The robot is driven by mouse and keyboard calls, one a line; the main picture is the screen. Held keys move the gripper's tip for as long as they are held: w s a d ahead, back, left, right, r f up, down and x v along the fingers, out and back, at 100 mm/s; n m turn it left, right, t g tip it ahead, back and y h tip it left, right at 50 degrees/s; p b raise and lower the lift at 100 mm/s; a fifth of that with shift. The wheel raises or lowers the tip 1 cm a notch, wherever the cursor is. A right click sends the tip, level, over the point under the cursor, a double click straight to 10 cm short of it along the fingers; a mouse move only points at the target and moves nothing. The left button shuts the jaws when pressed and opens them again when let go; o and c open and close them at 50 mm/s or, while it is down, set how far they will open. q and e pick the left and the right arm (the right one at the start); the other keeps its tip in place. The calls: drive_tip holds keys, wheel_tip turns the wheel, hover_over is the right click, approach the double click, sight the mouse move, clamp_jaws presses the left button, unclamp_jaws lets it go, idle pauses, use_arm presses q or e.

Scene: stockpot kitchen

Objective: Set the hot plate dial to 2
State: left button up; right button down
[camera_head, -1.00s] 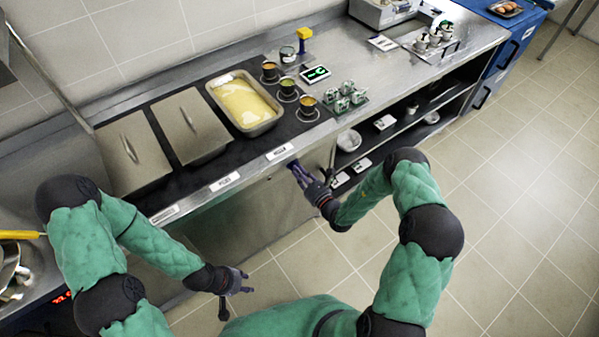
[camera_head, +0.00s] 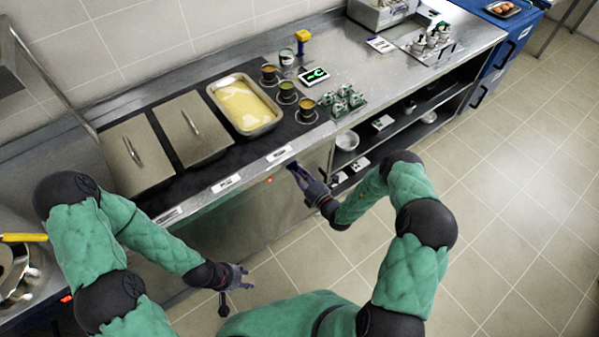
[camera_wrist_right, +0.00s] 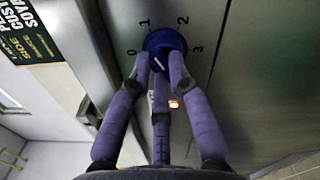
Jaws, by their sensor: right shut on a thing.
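The hot plate dial (camera_wrist_right: 166,42) is a round blue knob on the steel front panel in the right wrist view. The numbers 0, 1, 2 and 3 are printed around it, with 0 and 1 left, 2 and 3 right. A short white mark shows on the knob, partly between my fingers; I cannot tell which number it points to. My right gripper (camera_wrist_right: 163,62) is shut on the dial with its purple fingers around it. In the head view the right gripper (camera_head: 297,172) is at the counter front and hides the dial. My left gripper (camera_head: 240,278) hangs open and empty.
A small orange-red light (camera_wrist_right: 174,104) is lit on the panel near the dial. Above are two lidded pans (camera_head: 190,128), an open pan of yellow food (camera_head: 272,125) and several small cups. Open shelves (camera_head: 400,125) lie right of the panel.

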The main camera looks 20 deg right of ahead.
drive_tip(key=m, duration=0.5)
drive_tip(key=shift+d+m+p, duration=0.15)
drive_tip(key=shift+m+p, duration=0.15)
drive_tip(key=shift+p, duration=0.1)
drive_tip(key=m, duration=0.5)
drive_tip(key=shift+f+m, duration=0.2)
drive_tip(key=shift+m, duration=0.2)
drive_tip(key=c, duration=1.2)
unclamp_jaws()
drive_tip(key=shift+d, duration=0.1)
drive_tip(key=shift+o, duration=0.2)
drive_tip(key=v, duration=1.2)
